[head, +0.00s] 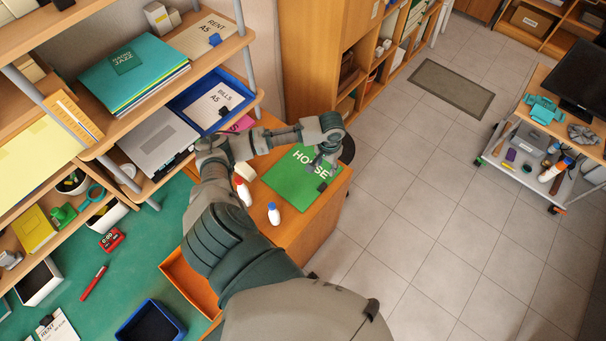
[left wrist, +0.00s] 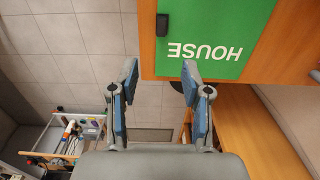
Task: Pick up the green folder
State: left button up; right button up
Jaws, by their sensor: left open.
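The green folder (head: 295,181) marked HOUSE lies flat on top of a wooden cabinet (head: 308,217) in the head view, close to the cabinet's edge. It also shows at the top of the left wrist view (left wrist: 228,28), with a small dark clip on it. My left gripper (head: 323,168) is over or beside the folder's right part in the head view. In the left wrist view its two fingers (left wrist: 160,82) are spread apart with nothing between them, one finger by the folder's edge and the other over the floor. I cannot tell its height above the folder. My right gripper is not in view.
Two glue bottles, one red-capped (head: 244,193) and one blue-capped (head: 273,213), stand beside the folder. Shelves with a teal folder (head: 133,71) and a blue tray (head: 211,101) rise at the left. Open tiled floor (head: 430,220) and a cart (head: 535,150) lie to the right.

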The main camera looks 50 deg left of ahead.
pick_arm(q)
jog(key=r, duration=0.2)
jog(key=b, duration=0.2)
send_over(323, 185)
jog(key=f, duration=1.1)
jog(key=shift+d, duration=0.2)
jog(key=shift+f, duration=0.45)
jog(key=f, duration=0.5)
jog(key=shift+a, duration=0.4)
jog(key=shift+d+f, duration=0.1)
jog(key=shift+d, duration=0.1)
jog(key=shift+s+d, duration=0.1)
jog(key=shift+d, duration=0.05)
jog(key=c, duration=0.7)
grip_shut()
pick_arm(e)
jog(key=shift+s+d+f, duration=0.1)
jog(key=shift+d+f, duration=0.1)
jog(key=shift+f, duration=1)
